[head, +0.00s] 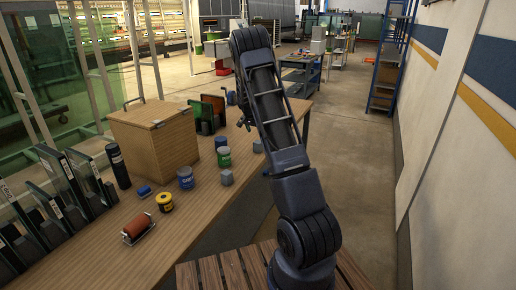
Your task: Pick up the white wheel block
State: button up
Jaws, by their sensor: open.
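No block shows clearly as a white wheel block. A small light-grey faceted block (227,177) stands on the wooden table, right of a blue can and below a green can. A similar grey block (258,146) stands near the table's right edge, partly behind my arm. My gripper (241,112) shows only in part as a dark shape left of my arm link, over the far part of the table. It is open. My arm hides much of it, and I see nothing held. It appears apart from the nearer grey block.
The wooden table (185,228) also holds a wooden box (155,138), a blue can (186,177), a green can (224,157), a yellow can (164,202), a red-brown roller (138,228) and a dark bottle (117,165). Racked glass panes stand left. The floor at right is clear.

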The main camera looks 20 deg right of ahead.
aim_at(257, 142)
jog(key=x, duration=0.5)
jog(key=shift+d+f, duration=0.1)
jog(key=shift+f, duration=0.2)
jog(key=shift+s+a+x, duration=0.15)
jog(key=shift+x, duration=1.2)
jog(key=shift+s+a+x, duration=0.15)
jog(key=shift+x, duration=1.15)
jog(key=shift+f, duration=0.15)
jog(key=c, duration=1.1)
